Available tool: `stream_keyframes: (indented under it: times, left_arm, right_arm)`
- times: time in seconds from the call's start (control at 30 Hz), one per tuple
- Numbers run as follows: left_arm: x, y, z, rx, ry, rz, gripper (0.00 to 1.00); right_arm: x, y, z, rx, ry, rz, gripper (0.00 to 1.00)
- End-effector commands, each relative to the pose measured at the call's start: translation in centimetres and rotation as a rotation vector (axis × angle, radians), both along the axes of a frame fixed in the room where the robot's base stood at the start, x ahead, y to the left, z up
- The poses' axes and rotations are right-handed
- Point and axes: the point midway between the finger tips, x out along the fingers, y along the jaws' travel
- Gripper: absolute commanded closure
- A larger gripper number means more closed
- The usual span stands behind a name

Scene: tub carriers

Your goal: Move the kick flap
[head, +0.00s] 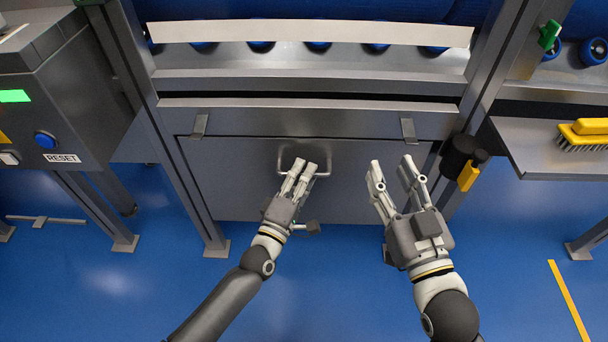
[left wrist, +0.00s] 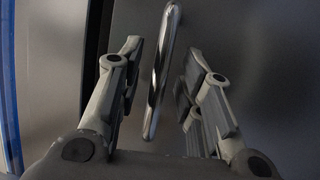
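The kick flap (head: 235,170) is a grey metal panel hanging below the conveyor, with two hinge tabs near its top edge. It appears to hang straight down. Its bright bar handle (head: 326,174) is at the flap's middle and also shows in the left wrist view (left wrist: 160,75). My left gripper (head: 302,170) is at the handle. In the left wrist view its open fingers (left wrist: 161,65) stand on either side of the bar, with visible gaps to both. My right gripper (head: 392,170) is open and empty in front of the flap's right part.
A grey control box with a RESET label (head: 62,158) stands at the left. A metal frame leg (head: 185,165) flanks the flap. A dark cylinder (head: 457,155) and a yellow tag (head: 468,176) are at the right, near a shelf (head: 540,150) with a yellow brush (head: 585,135).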

Motion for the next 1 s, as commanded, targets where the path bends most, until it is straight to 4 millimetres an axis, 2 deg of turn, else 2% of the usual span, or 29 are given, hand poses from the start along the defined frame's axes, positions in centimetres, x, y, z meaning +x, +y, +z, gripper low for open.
stream_keyframes:
  times: [0.37,0.63,1.0]
  left_arm:
    - [0.62,-0.27,0.14,0.001,0.001,-0.001,0.66]
    - [0.59,-0.26,0.12,0.001,0.001,-0.001,0.98]
    - [0.57,-0.26,0.07,0.001,0.001,-0.001,1.0]
  right_arm:
    - [-0.05,0.07,0.61,0.009,-0.032,0.002,0.6]
    - [-0.05,0.07,0.61,0.008,-0.031,0.001,0.6]
    - [-0.06,0.07,0.59,0.009,-0.032,0.001,0.6]
